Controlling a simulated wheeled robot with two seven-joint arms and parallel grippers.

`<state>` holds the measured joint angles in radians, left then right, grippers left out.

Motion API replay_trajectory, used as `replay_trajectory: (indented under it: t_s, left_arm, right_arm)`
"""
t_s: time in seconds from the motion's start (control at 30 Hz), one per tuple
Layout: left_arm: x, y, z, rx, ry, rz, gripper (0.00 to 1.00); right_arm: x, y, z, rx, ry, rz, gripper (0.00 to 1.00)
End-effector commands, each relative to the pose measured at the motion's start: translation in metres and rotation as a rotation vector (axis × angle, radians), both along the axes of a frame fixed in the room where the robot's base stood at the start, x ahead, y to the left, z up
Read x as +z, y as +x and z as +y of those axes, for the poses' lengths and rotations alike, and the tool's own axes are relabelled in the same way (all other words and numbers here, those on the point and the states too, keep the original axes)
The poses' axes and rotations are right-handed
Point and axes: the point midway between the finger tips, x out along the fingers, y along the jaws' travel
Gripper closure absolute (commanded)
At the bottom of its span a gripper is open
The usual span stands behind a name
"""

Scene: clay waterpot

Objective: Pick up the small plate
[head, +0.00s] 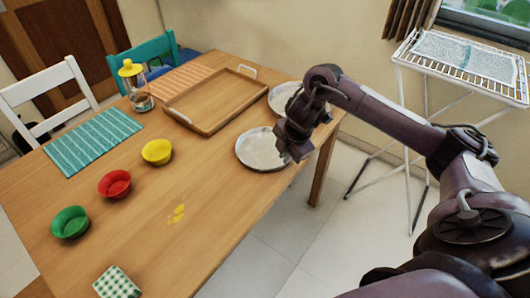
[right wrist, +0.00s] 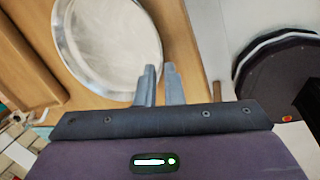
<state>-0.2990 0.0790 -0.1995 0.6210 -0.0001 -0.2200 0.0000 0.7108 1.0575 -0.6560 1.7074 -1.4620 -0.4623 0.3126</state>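A round pale plate with a metallic rim (head: 262,150) is at the table's right edge, and it fills the upper left of the right wrist view (right wrist: 105,45). A second, similar plate (head: 283,97) lies farther back, partly hidden by my right arm. My right gripper (head: 293,152) is at the right side of the nearer plate. In the right wrist view its two fingers (right wrist: 158,85) are close together at the plate's rim, with a narrow gap. Whether they clamp the rim cannot be told. My left gripper is out of view.
A wooden tray (head: 204,128) with handles lies left of the plates. A yellow bowl (head: 157,151), red bowl (head: 115,184), green bowl (head: 70,222) and yellow-lidded jar (head: 139,98) stand farther left. A drying rack (head: 472,85) stands at the right. The table's front middle is mostly clear.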

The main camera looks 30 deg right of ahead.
Motion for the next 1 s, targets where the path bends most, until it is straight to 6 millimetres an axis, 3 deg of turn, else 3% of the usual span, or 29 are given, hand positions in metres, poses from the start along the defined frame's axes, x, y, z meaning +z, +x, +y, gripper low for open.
replay_trajectory:
  t_s: [0.2,0.33,0.6,0.7,1.0]
  left_arm:
    - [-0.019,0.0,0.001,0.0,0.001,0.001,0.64]
    - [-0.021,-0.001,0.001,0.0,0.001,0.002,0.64]
    - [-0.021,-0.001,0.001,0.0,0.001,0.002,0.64]
    - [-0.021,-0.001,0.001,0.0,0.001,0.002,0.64]
    - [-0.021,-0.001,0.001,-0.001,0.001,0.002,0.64]
  right_arm:
    - [-0.037,0.006,0.002,-0.001,0.004,0.003,0.92]
    - [-0.047,0.012,0.001,0.0,0.001,-0.001,0.92]
    - [-0.05,0.013,0.001,0.001,0.0,-0.002,0.92]
    - [-0.05,0.013,0.001,0.001,0.0,-0.002,1.0]
    - [-0.049,0.014,0.001,0.001,0.0,-0.004,1.0]
